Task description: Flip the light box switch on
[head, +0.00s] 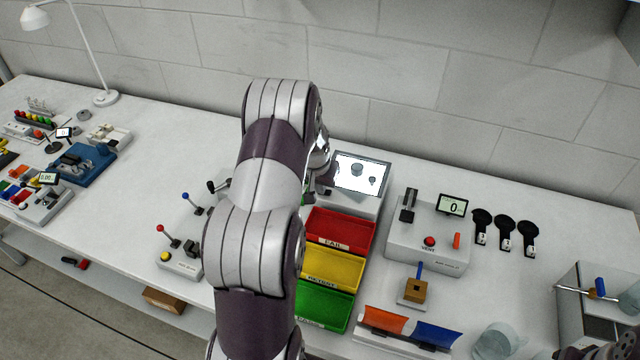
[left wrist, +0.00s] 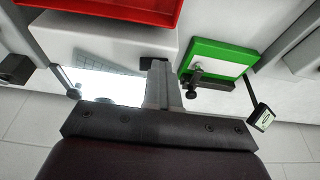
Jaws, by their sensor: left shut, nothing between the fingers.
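The light box (head: 360,206) stands at the back of the bench, behind the red bin. Its tilted panel (head: 362,173) looks bright white and bears dark shapes. In the left wrist view the light box (left wrist: 100,40) is a pale body with the white panel below it. A small black part (left wrist: 152,63), possibly the switch, sits at its edge, right by my fingertips; contact cannot be told. My left gripper (head: 324,180) is shut and empty at the left side of the box, partly hidden by my arm. It also shows in the left wrist view (left wrist: 161,72).
Red (head: 340,230), yellow (head: 333,268) and green (head: 323,305) bins stand in front of the box. A device with a red button (head: 429,241) stands to the right. A green-framed item (left wrist: 218,58) lies close beside my left fingers.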

